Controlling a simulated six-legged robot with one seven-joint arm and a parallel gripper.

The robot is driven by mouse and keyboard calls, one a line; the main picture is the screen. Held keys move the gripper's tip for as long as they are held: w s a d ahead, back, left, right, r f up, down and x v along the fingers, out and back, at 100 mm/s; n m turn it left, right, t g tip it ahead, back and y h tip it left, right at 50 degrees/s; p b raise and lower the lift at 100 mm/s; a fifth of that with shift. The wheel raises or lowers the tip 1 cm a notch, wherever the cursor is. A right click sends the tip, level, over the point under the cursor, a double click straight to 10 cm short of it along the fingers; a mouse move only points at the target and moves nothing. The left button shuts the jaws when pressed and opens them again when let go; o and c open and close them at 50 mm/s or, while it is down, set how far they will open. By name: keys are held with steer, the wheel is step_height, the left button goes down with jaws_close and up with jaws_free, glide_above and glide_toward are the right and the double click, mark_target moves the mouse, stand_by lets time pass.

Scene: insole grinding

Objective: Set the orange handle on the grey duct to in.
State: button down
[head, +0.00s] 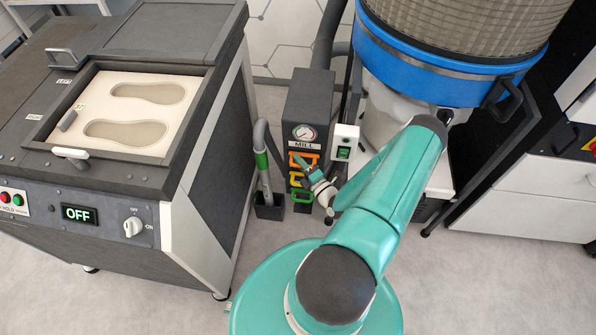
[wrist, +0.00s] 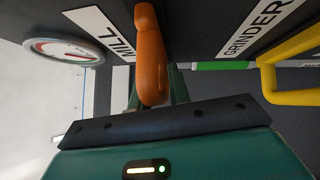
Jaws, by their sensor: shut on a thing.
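The orange handle (head: 310,155) is on the front of a dark grey upright box (head: 307,100), under the MILL label and the round gauge. In the wrist view the orange handle (wrist: 149,55) stands out from the dark panel, between the MILL and GRINDER labels, and runs down to my gripper. My gripper (head: 303,162) is at the handle and shut on it; the wrist view shows my gripper (wrist: 155,98) with the handle's end between the fingers. The fingertips are partly hidden by the handle and the gripper body. How far in the handle sits I cannot tell.
A yellow handle (wrist: 285,70) is close beside my gripper, under the GRINDER label. A grey hose (head: 264,165) stands at left. A white switch box (head: 344,143) is at right. The grinding machine (head: 215,190) stands further left.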

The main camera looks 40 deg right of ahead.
steer(key=c, duration=1.4)
jaws_free()
steer(key=shift+w+d+r, duration=0.2)
steer(key=shift+d+r, duration=0.05)
steer(key=shift+r, duration=0.15)
steer(key=shift+c, duration=0.2)
steer(key=shift+f, duration=0.15)
steer(key=shift+s+a, duration=0.1)
steer(key=s+a+f, duration=0.1)
steer(key=s, duration=1.2)
steer(key=shift+s+a+f, duration=0.25)
steer(key=shift+a+f, duration=0.05)
steer(key=shift+f, duration=0.1)
